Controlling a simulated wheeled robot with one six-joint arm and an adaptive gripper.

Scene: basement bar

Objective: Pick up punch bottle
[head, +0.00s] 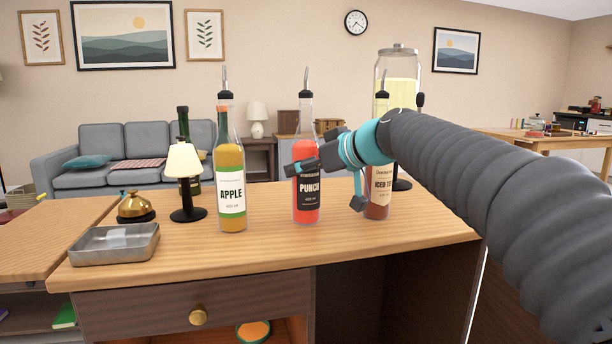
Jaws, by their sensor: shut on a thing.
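The punch bottle (306,207) stands upright on the wooden counter (260,256). It has red liquid, a black label reading PUNCH and a dark pourer at the top. My gripper (318,160) comes in from the right and is shut on the punch bottle at its upper body. One dark finger crosses the front of the bottle just above the label.
The apple bottle (231,180) stands left of the punch bottle, the iced tea bottle (378,205) close on its right, partly behind my gripper. A drink dispenser (402,92) is behind. A small lamp (185,162), bell (133,207) and metal tray (115,245) are at left.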

